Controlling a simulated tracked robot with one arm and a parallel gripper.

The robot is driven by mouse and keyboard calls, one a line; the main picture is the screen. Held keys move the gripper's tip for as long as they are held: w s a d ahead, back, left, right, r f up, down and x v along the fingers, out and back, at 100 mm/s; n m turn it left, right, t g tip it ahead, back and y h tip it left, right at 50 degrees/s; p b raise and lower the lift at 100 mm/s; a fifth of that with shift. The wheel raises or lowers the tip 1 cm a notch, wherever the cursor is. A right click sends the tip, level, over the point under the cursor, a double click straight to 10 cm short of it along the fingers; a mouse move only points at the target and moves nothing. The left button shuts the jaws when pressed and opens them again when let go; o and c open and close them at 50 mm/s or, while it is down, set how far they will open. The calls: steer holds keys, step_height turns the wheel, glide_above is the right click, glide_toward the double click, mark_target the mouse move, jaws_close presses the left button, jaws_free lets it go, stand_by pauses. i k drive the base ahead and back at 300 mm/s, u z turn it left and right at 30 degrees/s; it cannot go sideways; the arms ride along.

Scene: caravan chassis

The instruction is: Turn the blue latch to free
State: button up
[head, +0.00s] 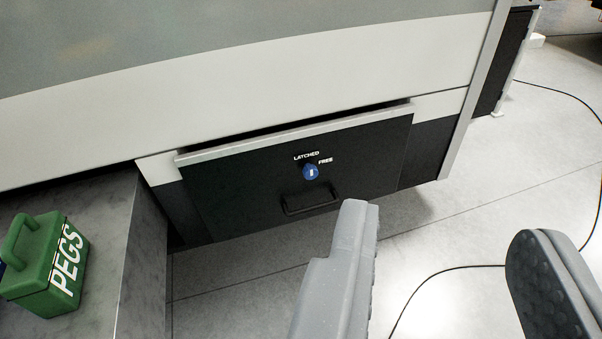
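The blue latch (311,173) is a small round knob with a white mark on the front of a dark drawer or hatch panel (240,198). The labels LATCHED and FREE are printed above it and to its upper right. The white mark stands roughly upright; I cannot tell exactly which label it points to. A black handle (312,202) sits just below the latch. My gripper (445,238) is open and empty, with its two grey fingers wide apart in the foreground. It is apart from the latch, below and to its right in the picture.
A green box marked PEGS (52,268) sits on a grey block (118,262) at lower left. The white caravan wall (250,75) rises above the panel. A black cable (440,270) runs across the pale floor (470,190) at right, which is otherwise mostly clear.

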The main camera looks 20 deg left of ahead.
mark_target(310, 171)
steer(key=i, duration=0.85)
steer(key=z, duration=0.05)
